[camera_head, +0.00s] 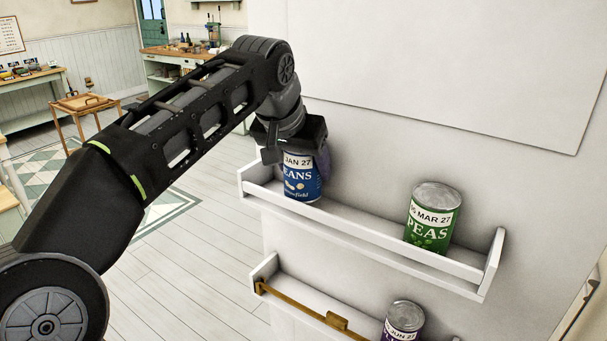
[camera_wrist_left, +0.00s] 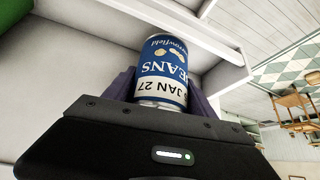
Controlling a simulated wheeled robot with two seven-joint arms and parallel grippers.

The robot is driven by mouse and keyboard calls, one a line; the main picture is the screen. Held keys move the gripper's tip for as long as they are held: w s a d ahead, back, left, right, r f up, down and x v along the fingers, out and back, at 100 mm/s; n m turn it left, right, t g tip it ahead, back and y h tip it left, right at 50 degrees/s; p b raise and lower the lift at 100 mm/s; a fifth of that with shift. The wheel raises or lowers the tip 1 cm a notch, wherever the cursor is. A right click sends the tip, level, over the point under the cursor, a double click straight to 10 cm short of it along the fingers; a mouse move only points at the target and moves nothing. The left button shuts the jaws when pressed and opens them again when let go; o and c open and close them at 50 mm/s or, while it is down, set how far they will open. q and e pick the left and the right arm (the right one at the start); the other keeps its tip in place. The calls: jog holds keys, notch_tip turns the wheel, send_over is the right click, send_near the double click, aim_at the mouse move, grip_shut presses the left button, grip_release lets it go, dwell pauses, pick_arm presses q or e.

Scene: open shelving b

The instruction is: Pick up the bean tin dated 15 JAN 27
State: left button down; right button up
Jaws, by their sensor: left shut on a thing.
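The blue bean tin (camera_head: 302,184) stands at the left end of the upper white shelf in the head view. Its label reads BEANS, with "JAN 27" visible above; the day number is hidden. My left gripper (camera_head: 291,143) reaches down over the tin and is shut on it around its upper part. In the left wrist view the tin (camera_wrist_left: 163,65) appears upside down between the gripper's fingers (camera_wrist_left: 162,92), with "JAN 27" readable. I cannot tell whether the tin's base is touching the shelf. My right gripper is not in view.
A green pea tin (camera_head: 432,219) marked MAR 27 stands at the right of the upper shelf (camera_head: 375,240). A purple tin (camera_head: 403,322) marked JUN 27 is on the lower shelf, near a brass-coloured rail (camera_head: 300,308). The shelf between the upper tins is clear.

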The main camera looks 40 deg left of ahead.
pick_arm(q)
notch_tip(320, 180, up, 5)
jog(key=s, duration=0.6)
jog(key=s+p, duration=0.3)
jog(key=s, duration=1)
jog(key=shift+s+d+f, duration=0.2)
jog(key=shift+s, duration=0.15)
